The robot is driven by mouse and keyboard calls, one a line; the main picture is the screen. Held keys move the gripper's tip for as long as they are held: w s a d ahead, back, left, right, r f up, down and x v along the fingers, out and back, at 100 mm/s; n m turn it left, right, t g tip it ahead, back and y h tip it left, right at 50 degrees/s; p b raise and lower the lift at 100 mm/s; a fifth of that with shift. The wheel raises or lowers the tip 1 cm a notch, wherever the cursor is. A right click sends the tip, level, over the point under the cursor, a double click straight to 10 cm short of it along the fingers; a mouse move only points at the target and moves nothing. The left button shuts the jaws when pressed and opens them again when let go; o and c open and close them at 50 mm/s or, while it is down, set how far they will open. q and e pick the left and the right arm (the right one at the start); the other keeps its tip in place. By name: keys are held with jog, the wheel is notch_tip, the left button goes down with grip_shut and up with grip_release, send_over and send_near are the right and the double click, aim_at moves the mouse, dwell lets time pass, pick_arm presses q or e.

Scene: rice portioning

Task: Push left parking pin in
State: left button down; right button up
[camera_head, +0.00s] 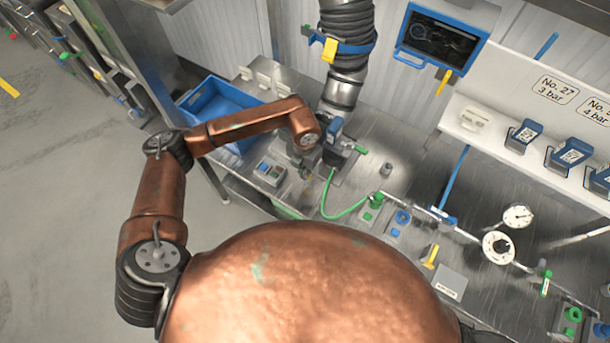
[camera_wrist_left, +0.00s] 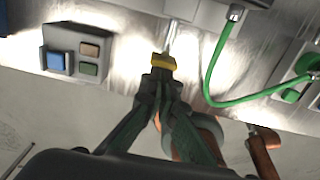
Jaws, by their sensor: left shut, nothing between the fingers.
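A small yellow piece (camera_wrist_left: 163,61) sits at the tip of my left gripper (camera_wrist_left: 159,82) in the left wrist view, in line with a short metal rod behind it. It may be the left parking pin, but I cannot tell for sure. The gripper's fingers are shut together with nothing between them, and their tips are touching or very close to the yellow piece. In the head view my left gripper (camera_head: 306,172) is small and partly hidden at the bench edge, below the wrist. My right gripper is out of view.
A button box (camera_head: 269,172) stands left of the gripper, also seen in the left wrist view (camera_wrist_left: 76,54). A green hose (camera_head: 343,212) curves to its right. A blue crate (camera_head: 222,101) lies behind the arm. Gauges and fittings fill the steel bench to the right.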

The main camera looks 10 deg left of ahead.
pick_arm(q)
jog(key=shift+w+d, duration=0.2)
jog(key=shift+w, duration=0.4)
notch_tip(320, 180, up, 7)
jog(key=s+p, duration=0.2)
jog(key=p, duration=0.1)
jog(key=shift+a+p, duration=0.35)
jog(key=shift+p, duration=0.05)
